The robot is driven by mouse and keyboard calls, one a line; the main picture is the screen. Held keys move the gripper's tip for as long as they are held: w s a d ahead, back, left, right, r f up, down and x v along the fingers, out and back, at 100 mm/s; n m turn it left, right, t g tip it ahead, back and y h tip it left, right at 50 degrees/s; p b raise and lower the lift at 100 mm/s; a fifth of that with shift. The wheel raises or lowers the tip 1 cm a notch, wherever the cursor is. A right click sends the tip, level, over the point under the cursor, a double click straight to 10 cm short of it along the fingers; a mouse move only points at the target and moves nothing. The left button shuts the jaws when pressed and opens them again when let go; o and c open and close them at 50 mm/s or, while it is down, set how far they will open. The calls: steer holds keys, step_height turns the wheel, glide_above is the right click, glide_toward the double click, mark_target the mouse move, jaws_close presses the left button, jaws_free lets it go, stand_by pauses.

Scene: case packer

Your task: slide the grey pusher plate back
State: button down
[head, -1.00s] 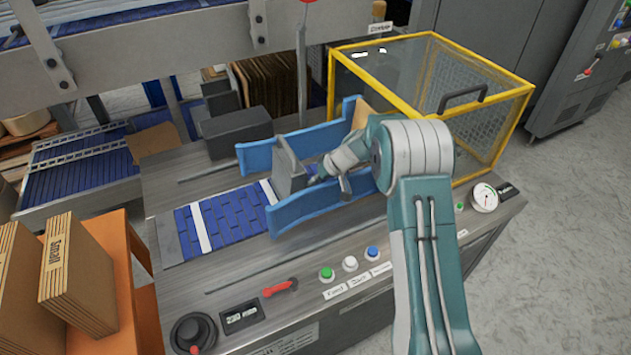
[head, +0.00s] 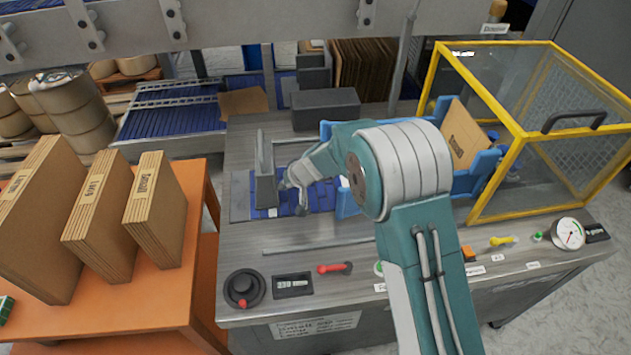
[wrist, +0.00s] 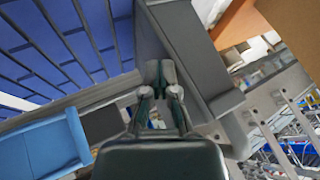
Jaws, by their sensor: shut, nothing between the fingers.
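The grey pusher plate (head: 265,178) stands upright near the left end of the blue belt (head: 325,196), left of the blue guide rails (head: 472,181). My gripper (head: 288,184) is at the plate's right face, low over the belt. In the wrist view the plate (wrist: 185,45) runs past the tips of my gripper (wrist: 163,76). The fingers are shut with nothing between them. The tips are against or very close to the plate; contact is hard to tell. My arm hides part of the belt and rails.
A yellow-framed clear guard (head: 560,120) stands right, beside a carton (head: 467,135) between the rails. A dark grey block (head: 325,108) sits behind the belt. Flat cartons (head: 100,215) stand on an orange table at left.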

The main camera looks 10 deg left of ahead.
mark_target(260, 188)
steer(key=a, duration=0.2)
steer(key=s+a, duration=0.2)
steer(key=a, duration=0.1)
steer(key=shift+s+a, duration=0.15)
steer(key=shift+a, duration=0.2)
